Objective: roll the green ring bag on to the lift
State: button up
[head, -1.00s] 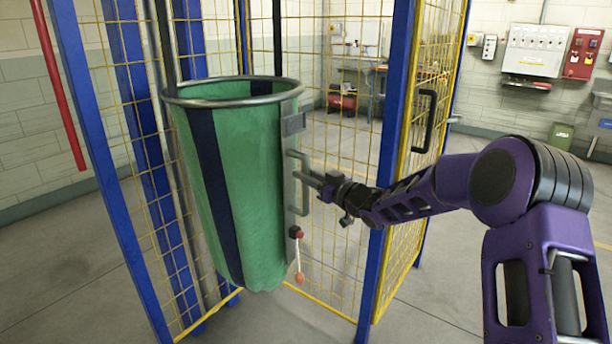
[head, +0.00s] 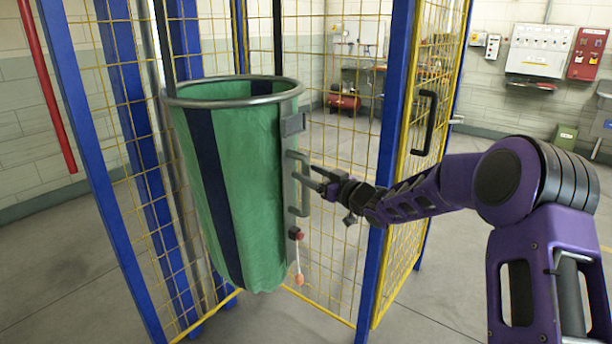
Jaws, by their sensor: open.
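The green ring bag (head: 255,190) hangs upright, a tall green cloth bag with a dark blue stripe. A grey metal ring (head: 232,92) holds its mouth open. A grey bracket handle (head: 302,185) is on the bag's right side. My gripper (head: 312,182) is open at this handle, coming from the right. I cannot tell whether the handle lies between the fingers. A cage of blue posts and yellow mesh (head: 340,240) stands around and behind the bag. I cannot tell whether it is the lift. The bag's underside and what carries it are hidden.
A mesh door (head: 418,180) with a black handle (head: 424,122) stands behind my arm. A small red-knobbed lever (head: 297,235) hangs below the bag's handle. A red pipe (head: 48,90) runs down the left wall. Grey floor is clear at lower left.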

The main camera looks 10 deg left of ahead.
jog(key=shift+a, duration=0.1)
dwell(0.8)
jog(key=shift+s, duration=0.15)
jog(key=v, duration=1.7)
dwell(0.3)
